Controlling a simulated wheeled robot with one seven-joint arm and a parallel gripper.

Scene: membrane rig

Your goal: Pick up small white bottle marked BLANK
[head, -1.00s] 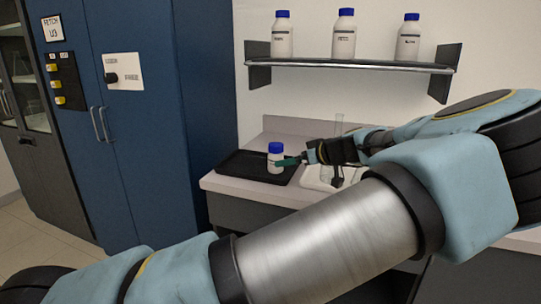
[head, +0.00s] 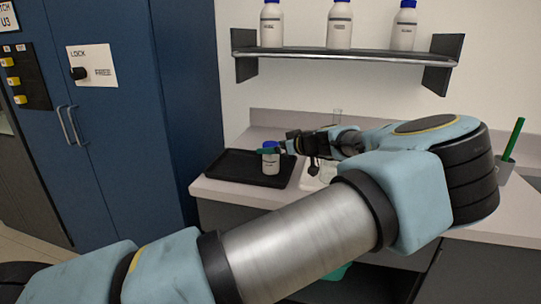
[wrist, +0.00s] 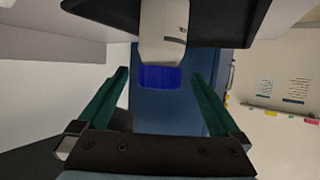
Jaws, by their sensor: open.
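A small white bottle with a blue cap (head: 271,163) stands upright on a black tray (head: 223,170); its label is too small to read. My gripper (head: 268,151) is at the height of the bottle's cap and neck, reaching in from the right. In the wrist view the bottle (wrist: 163,35) appears upside down, with its blue cap between the green fingers of my gripper (wrist: 160,73). The fingers are open, with a visible gap on each side of the cap. The tray's dark underside or edge (wrist: 225,20) shows beside it.
Three larger white bottles with blue caps, one of them here (head: 339,25), stand on a wall shelf (head: 345,57) above the counter. A blue cabinet (head: 130,120) stands at the left. A cup with a green pen-like stick (head: 513,138) is at the right.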

